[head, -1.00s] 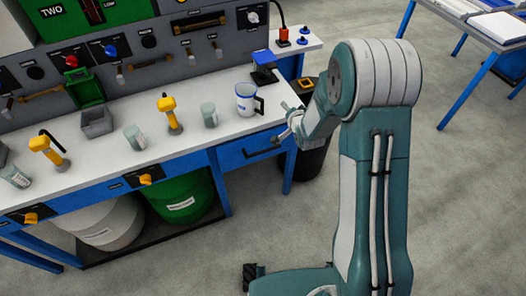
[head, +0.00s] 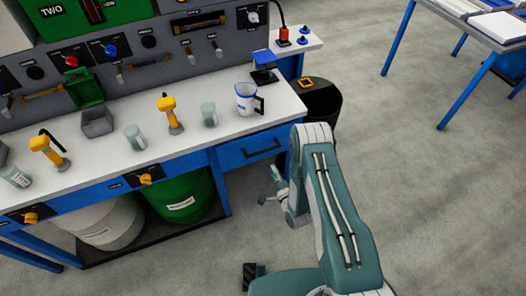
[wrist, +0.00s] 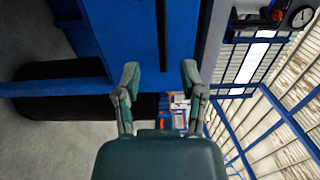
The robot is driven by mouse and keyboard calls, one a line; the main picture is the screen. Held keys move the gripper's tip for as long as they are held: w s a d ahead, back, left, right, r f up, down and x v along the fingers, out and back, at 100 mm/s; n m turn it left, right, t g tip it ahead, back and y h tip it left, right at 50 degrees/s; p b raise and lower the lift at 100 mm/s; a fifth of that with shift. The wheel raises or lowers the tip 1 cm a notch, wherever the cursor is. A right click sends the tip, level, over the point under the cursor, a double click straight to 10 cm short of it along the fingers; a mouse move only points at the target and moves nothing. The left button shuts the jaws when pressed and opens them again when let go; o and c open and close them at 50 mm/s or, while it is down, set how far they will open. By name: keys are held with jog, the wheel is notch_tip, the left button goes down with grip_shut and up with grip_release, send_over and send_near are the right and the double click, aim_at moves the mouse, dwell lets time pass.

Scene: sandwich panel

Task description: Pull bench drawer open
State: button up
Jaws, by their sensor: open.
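The blue bench drawer (head: 237,154) is at the right end of the workbench, and its front looks flush with the bench. Its dark bar handle (head: 262,148) runs across the front. My gripper (head: 270,185) is below and in front of the drawer, apart from the handle. In the wrist view my gripper (wrist: 160,75) has its two fingers spread with nothing between them. The blue drawer front (wrist: 135,30) fills the upper middle there, and the dark handle (wrist: 163,35) stands ahead, between the finger lines.
A white and blue jug (head: 246,98) stands on the bench top above the drawer. A black bin (head: 322,102) stands right of the bench. A green drum (head: 180,194) is under the bench to the left.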

aim_at(263, 150)
jog(key=x, duration=1)
jog(key=shift+w+a, duration=0.15)
jog(key=shift+w, duration=0.15)
grip_shut()
